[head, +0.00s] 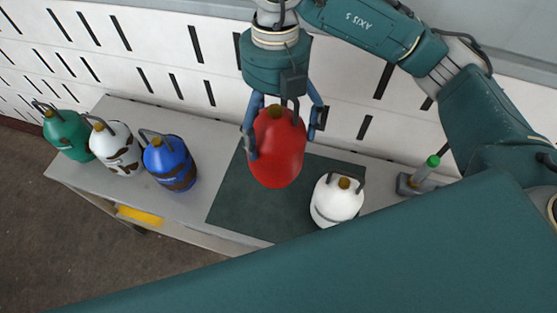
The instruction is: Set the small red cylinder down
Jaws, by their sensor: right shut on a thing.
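The small red cylinder (277,158) is in the middle of the head view, with a brass valve on top. My right gripper (284,130) comes down from above and is shut on it, with blue fingers on either side of its upper part. The cylinder appears over the dark mat (232,205) on the grey table. I cannot tell whether its base touches the mat, as the base is hidden below its body. My left gripper is not in view.
A white cylinder (336,203) stands at the mat's right. Blue (170,165), brown-and-white (116,150) and green (68,137) cylinders stand at the table's left. A green-topped device (420,176) stands at right. A slotted white wall (160,50) runs behind. The mat's left part is clear.

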